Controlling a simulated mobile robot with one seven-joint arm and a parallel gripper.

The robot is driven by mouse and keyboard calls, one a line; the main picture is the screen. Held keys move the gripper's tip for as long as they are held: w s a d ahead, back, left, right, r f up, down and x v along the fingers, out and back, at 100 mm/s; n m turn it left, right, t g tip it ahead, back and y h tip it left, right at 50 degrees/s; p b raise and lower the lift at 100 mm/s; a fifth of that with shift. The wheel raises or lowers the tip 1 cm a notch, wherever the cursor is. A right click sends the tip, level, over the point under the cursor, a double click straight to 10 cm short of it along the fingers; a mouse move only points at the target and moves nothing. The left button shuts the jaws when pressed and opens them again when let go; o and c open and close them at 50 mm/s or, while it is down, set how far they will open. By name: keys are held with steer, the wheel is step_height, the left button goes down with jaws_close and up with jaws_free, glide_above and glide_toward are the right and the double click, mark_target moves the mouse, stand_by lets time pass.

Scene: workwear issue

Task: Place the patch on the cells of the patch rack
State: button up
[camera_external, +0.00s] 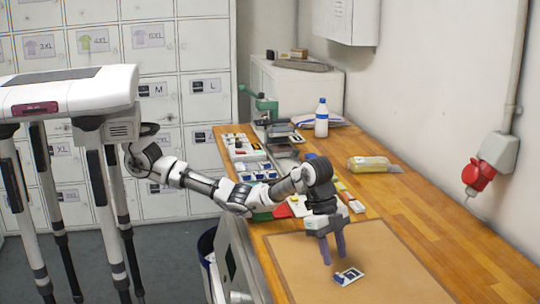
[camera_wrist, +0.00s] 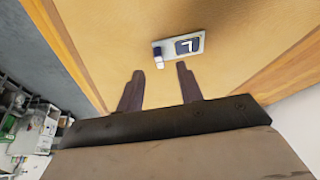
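The patch (camera_external: 351,275), a small white card with a dark blue square and a white mark, lies flat on the tan mat. It also shows in the wrist view (camera_wrist: 188,46), with a small raised white-and-blue piece at its left end. My gripper (camera_external: 333,262) is open and empty above the mat, fingers pointing down, close to the patch but apart from it. In the wrist view the patch lies beyond my two fingertips (camera_wrist: 160,70). What seems to be the patch rack (camera_external: 251,172), with several white and blue pieces, is on the table's left side; its cells are too small to make out.
The tan mat (camera_external: 400,265) is otherwise bare. A green-handled press (camera_external: 265,105), a white bottle (camera_external: 321,120) and a yellow packet (camera_external: 369,163) stand or lie farther back. A red plug and socket (camera_external: 480,175) hang on the right wall. The table's right side is clear.

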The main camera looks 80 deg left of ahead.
mark_target(339, 274)
steer(key=shift+d+p+x, duration=0.15)
steer(key=shift+p+x, duration=0.35)
steer(key=shift+x, duration=0.8)
steer(key=shift+d+p+x, duration=0.1)
steer(key=shift+p+x, duration=0.35)
steer(key=shift+x, duration=0.9)
steer(key=shift+r, duration=0.15)
jaws_close()
